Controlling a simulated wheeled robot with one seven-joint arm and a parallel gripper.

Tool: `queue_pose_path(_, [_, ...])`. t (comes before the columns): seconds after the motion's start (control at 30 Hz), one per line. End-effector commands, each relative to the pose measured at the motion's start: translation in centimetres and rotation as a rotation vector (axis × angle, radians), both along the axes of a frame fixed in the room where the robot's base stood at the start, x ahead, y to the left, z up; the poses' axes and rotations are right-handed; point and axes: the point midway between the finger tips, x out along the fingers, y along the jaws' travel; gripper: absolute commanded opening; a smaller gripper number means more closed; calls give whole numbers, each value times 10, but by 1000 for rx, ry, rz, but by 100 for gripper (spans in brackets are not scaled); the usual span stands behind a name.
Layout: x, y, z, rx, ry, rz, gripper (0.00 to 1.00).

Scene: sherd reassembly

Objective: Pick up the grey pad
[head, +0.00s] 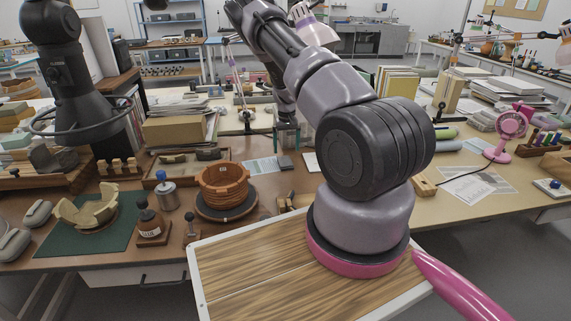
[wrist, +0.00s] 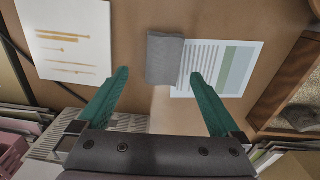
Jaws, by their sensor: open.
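The grey pad (wrist: 163,58) lies flat on the brown table in the wrist view, overlapping the left edge of a printed sheet (wrist: 228,66). In the head view the pad (head: 286,162) is a small dark patch beside the sheet (head: 262,166), just below my gripper. My gripper (wrist: 160,74) is open and empty, with its green fingers apart. In the wrist view the pad shows between and beyond the two fingertips, and nothing is seen touching it. In the head view my gripper (head: 290,137) hangs over the table, partly behind my arm.
A white sheet with ochre marks (wrist: 66,38) lies left of the pad, and a wooden-framed tray (wrist: 288,82) stands to the right. A terracotta pot (head: 224,184) stands on the table's near side. Stacked books (head: 395,82) stand at the right. Bare table surrounds much of the pad.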

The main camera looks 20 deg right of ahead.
Motion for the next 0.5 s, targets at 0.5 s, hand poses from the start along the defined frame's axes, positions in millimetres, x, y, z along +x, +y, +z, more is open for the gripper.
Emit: queue_pose_path(0.5, [4,4,-58,0,1,-1,100])
